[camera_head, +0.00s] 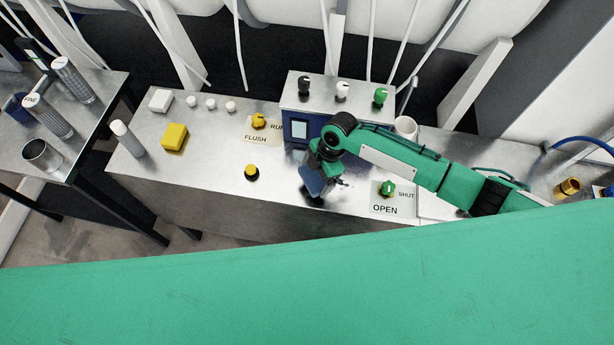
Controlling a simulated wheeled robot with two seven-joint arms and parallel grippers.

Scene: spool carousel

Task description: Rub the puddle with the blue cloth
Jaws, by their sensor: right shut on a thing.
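My right gripper (318,172) reaches in from the right on the green arm and points down at the steel bench top. It is shut on the blue cloth (312,182), which hangs at its fingertips close to the bench surface. The gripper hides part of the cloth, and I cannot tell whether the cloth touches the bench. Small dark spots, likely the puddle (343,184), show on the bench just right of the cloth. The puddle's full extent is hidden or too faint to see. My left gripper is not in view.
The steel bench (215,188) carries a yellow block (174,137), a yellow button (251,172), the flush knob (259,120) and the green open/shut knob (387,188). A box with a screen (300,130) stands behind the gripper. A white cup (405,127) stands behind the arm.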

